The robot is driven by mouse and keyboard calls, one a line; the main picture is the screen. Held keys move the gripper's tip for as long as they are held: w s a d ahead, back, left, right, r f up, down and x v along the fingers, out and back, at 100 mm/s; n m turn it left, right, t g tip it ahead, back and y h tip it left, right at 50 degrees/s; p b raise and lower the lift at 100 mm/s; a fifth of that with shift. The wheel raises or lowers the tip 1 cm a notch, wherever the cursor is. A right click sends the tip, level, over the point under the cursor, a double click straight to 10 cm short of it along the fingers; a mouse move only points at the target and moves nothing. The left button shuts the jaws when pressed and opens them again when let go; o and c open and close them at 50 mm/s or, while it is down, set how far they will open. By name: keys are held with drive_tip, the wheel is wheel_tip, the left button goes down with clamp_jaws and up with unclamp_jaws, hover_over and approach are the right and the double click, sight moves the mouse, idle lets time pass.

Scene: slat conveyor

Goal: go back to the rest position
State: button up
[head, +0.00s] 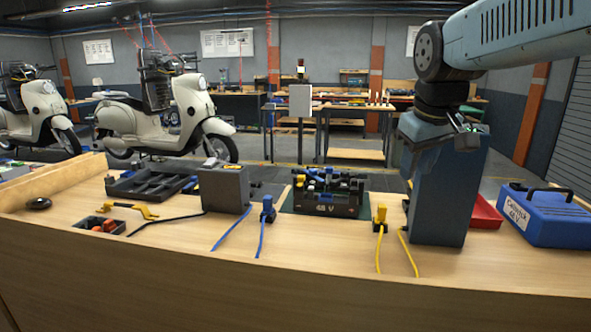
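My gripper (412,165) hangs at the right of the head view, at the end of my raised light-blue arm. It is in front of or beside the upper part of a tall blue-grey box (445,205) on the workbench. Its fingers are small and dark against that box, and I cannot tell whether they are apart or hold anything. I also cannot tell whether the gripper touches the box.
The workbench (300,270) holds a black 48 V crate (327,204), a grey box (223,189), blue (267,209) and yellow (380,217) connectors with cables, a black tray (150,186), a red tray (485,213) and a blue case (545,216). The front strip is mostly clear. Scooters (165,115) stand behind.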

drive_tip(key=s+f+m+t, duration=0.1)
drive_tip(key=s+f+m, duration=0.2)
drive_tip(key=s+f, duration=0.4)
drive_tip(key=s+d, duration=0.1)
drive_tip(key=s, duration=0.2)
drive_tip(key=shift+s+f+m+y, duration=0.15)
drive_tip(key=shift+s+m+y, duration=0.15)
drive_tip(key=shift+m, duration=0.1)
